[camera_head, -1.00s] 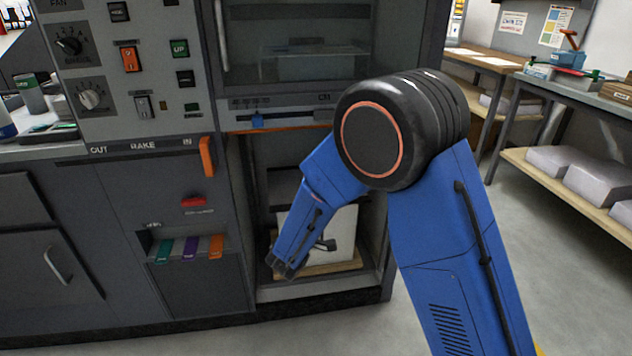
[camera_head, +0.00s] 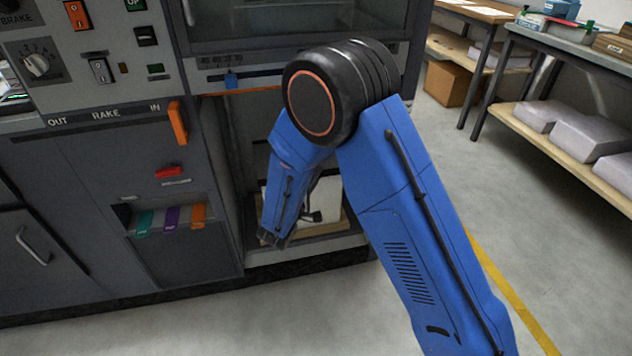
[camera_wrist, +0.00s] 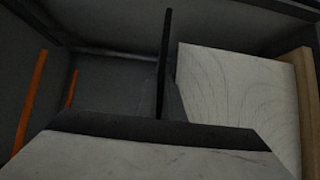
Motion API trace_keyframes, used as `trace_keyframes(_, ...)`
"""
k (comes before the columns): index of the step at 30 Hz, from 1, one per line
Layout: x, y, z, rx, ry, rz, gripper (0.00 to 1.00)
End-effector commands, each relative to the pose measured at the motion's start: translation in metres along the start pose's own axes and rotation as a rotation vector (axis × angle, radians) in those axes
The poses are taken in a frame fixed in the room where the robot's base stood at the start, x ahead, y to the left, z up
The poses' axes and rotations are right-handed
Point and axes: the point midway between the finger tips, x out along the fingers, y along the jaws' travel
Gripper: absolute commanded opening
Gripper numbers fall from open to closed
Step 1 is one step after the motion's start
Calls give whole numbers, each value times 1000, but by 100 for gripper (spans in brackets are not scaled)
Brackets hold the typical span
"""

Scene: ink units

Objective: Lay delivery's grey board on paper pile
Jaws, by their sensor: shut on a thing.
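My gripper (camera_head: 272,238) is at the end of my blue arm, low inside the open bay of the dark machine. Its fingers are mostly hidden by my arm in the head view. In the wrist view a pale grey board (camera_wrist: 150,158) with a dark edge fills the bottom, close to the camera; I take it as what my gripper is shut on. A white paper pile (camera_wrist: 235,95) with fine curved lines on its face shows at right, apart from the board in the picture. The pile (camera_head: 328,195) is partly covered by my arm in the head view.
A thin dark upright bar (camera_wrist: 165,65) stands between the pile and the bay's left part. A wooden board (camera_wrist: 307,90) borders the pile. Orange strips (camera_wrist: 30,100) line the left side. Shelves with wrapped stacks (camera_head: 585,135) stand at right; floor between is clear.

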Motion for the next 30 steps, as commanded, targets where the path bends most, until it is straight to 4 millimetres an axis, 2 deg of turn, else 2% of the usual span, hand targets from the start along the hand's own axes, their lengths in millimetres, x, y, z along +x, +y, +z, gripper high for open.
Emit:
trace_keyframes(3, 0, -18, 0, -3, 0, -1, 0)
trace_keyframes(6, 0, -25, 0, -1, 0, 0, 0)
trace_keyframes(17, 0, -28, 0, 0, 0, 0, 0)
trace_keyframes(18, 0, -28, 0, 0, 0, 0, 12)
trace_keyframes(20, 0, -28, 0, 0, 0, 0, 26)
trace_keyframes(30, 0, -26, 0, 1, 0, 0, 26)
